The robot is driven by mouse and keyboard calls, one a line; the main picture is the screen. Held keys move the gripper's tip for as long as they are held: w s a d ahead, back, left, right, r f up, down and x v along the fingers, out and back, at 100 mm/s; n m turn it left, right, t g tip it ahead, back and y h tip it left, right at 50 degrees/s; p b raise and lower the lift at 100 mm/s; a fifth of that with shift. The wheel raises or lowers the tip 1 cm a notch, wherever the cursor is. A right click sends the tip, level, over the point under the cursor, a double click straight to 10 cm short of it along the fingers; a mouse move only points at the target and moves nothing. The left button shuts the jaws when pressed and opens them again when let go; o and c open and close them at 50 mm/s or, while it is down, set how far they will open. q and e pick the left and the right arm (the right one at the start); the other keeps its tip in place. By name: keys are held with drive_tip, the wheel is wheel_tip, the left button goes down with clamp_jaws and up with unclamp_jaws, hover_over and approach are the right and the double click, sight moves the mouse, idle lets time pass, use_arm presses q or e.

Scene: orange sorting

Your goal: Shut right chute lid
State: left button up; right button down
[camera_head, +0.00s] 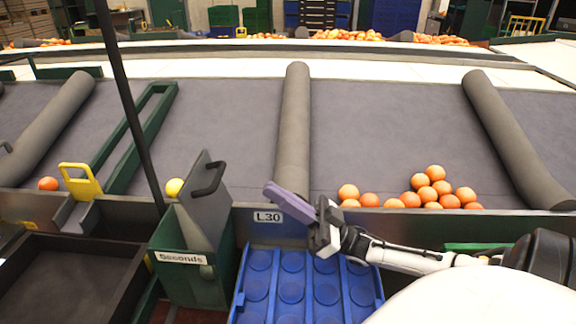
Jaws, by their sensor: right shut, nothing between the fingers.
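A grey lid (206,222) with a black loop handle stands raised and steeply tilted at the green chute box (188,280) labelled "Seconds". My right gripper (276,196) reaches in from the right, with its purple fingers shut and empty. My left gripper is not in view.
A blue tray (308,250) with round cups lies below my right gripper. Several oranges (433,173) rest against the ledge at right. A yellow handle (80,182) stands at left, and a dark pole (125,95) crosses the left side.

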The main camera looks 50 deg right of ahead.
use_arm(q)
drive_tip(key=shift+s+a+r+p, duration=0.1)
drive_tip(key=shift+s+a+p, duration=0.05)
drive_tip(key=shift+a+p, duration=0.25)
use_arm(e)
drive_tip(key=w+a+r, duration=0.2)
drive_tip(key=w+a, duration=0.2)
drive_tip(key=w, duration=0.1)
drive_tip(key=shift+w+a+r, duration=0.15)
drive_tip(key=shift+w+a, duration=0.2)
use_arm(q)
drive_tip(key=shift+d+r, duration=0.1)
